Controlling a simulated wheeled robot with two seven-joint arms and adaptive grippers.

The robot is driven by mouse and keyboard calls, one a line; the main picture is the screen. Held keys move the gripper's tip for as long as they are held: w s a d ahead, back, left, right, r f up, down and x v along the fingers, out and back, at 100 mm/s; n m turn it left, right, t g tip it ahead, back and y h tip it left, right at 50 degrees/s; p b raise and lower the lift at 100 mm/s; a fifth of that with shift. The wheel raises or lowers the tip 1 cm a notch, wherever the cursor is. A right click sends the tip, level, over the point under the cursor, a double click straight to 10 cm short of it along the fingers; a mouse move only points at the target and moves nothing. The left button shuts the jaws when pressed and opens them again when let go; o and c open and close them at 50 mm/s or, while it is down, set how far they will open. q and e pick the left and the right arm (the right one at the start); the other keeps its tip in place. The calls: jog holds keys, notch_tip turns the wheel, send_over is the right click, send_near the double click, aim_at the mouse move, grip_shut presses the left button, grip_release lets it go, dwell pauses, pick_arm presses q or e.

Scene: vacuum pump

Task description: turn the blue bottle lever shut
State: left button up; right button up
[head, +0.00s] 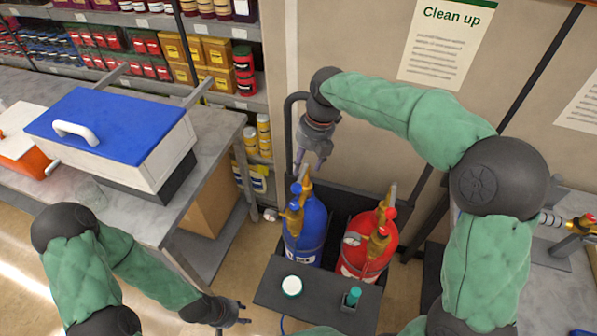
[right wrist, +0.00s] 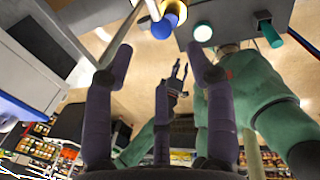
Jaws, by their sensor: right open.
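The blue bottle (head: 306,232) stands upright in a dark cart, with a brass valve and a small blue knob (head: 296,188) on top. A tan lever (head: 306,172) sticks up from this valve. My right gripper (head: 312,160) points down just above the lever; contact cannot be told. In the right wrist view my right gripper (right wrist: 160,55) has its fingers wide apart with nothing held between them. A blue round part (right wrist: 163,28) shows beyond its fingertips. My left gripper (head: 244,312) is low in the head view, apart from the bottles, its fingers parted and empty; it also shows in the wrist view (right wrist: 181,70).
A red bottle (head: 371,240) with a similar brass valve stands right beside the blue one. A grey cart panel (head: 320,300) in front carries a white-and-green round item and a teal-capped one. A workbench (head: 215,140) with a blue-lidded box (head: 110,125) is at left.

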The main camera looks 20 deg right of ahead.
aim_at(298, 184)
jog(key=f, duration=0.3)
jog(key=a+f+b, duration=0.1)
jog(key=f, duration=0.3)
jog(key=a+f, duration=0.1)
jog(key=f, duration=0.2)
jog(key=shift+w+f, duration=0.2)
jog(key=shift+w, duration=0.05)
grip_shut()
